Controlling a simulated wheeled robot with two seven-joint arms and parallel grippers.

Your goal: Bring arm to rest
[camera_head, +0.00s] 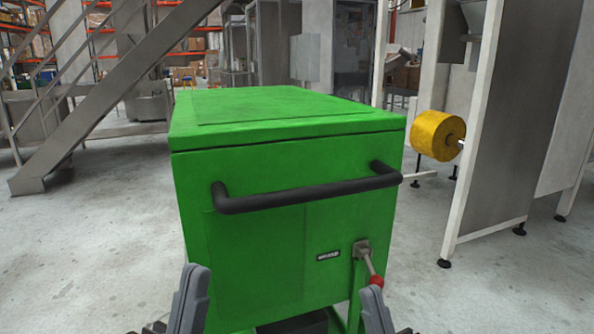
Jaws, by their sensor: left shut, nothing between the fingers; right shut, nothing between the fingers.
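My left gripper (188,300) shows at the bottom edge, left of centre, as a grey finger shape in front of the green cabinet (262,255). My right gripper (375,312) shows at the bottom edge, right of centre, just below a small lever with a red end (376,281). Both are shut and hold nothing. Both lie low, below the cabinet's black handle (305,193) and apart from it. Most of both arms is out of the picture. Whether either gripper touches the cabinet front cannot be told.
The green cabinet stands close in front and fills the centre. A grey metal stair (105,85) rises at the left. A machine frame with a yellow roll (437,135) stands at the right. Concrete floor (75,245) is clear at the left and lower right.

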